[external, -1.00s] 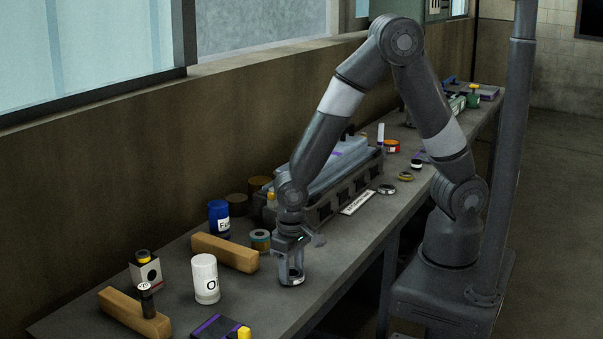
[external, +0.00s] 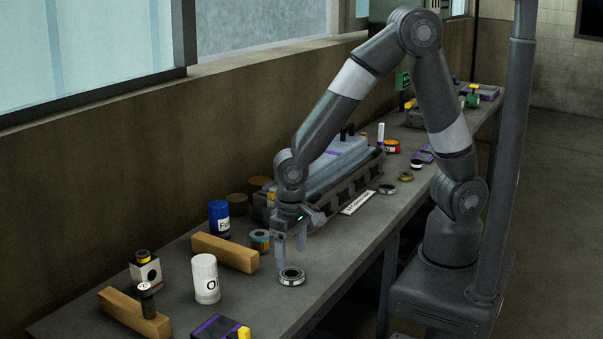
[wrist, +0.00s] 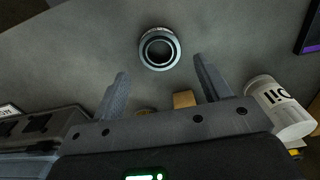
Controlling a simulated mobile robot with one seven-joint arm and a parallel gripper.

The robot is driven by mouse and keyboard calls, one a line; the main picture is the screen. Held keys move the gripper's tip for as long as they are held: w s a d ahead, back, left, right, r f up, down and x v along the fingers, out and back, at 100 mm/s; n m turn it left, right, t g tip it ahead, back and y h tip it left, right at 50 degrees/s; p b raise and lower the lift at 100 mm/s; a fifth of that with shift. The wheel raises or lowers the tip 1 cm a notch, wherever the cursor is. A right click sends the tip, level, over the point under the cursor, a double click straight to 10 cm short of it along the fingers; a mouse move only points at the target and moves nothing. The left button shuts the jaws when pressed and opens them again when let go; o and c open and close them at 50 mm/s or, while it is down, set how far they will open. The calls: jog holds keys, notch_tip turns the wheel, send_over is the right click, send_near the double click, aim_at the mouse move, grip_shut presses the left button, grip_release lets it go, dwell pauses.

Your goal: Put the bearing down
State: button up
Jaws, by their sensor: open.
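The bearing (external: 291,276) is a silver ring with a dark inner ring. It lies flat on the grey bench top, near the front edge, to the right of the white oil can. In the wrist view the bearing (wrist: 160,49) lies beyond and between my fingertips, apart from both. The wrist view shows the two fingers of my gripper (wrist: 160,66) spread wide.
A white oil can (external: 205,279) and a wooden block (external: 225,252) stand to the left. A small round tin (external: 260,240) is behind the bearing. The engine head (external: 335,190) lies to the right, with a white label before it. Bare bench surrounds the bearing.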

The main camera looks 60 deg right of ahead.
notch_tip(320, 180, up, 7)
jog(key=d+r+t+y, duration=0.1)
jog(key=d+r, duration=0.5)
jog(key=d, duration=0.2)
jog(key=d+r+t, duration=0.2)
jog(key=d+r, duration=0.3)
jog(key=d, duration=0.3)
jog(key=s+d+r+t, duration=0.1)
jog(key=s+d+r, duration=0.1)
jog(key=d, duration=0.4)
jog(key=s+d+r+t+h, duration=0.1)
jog(key=s+d+r, duration=0.2)
jog(key=s+d, duration=0.2)
jog(key=shift+s+d+r+t, duration=0.15)
jog(key=shift+s+d+t, duration=0.15)
jog(key=shift+d, duration=0.25)
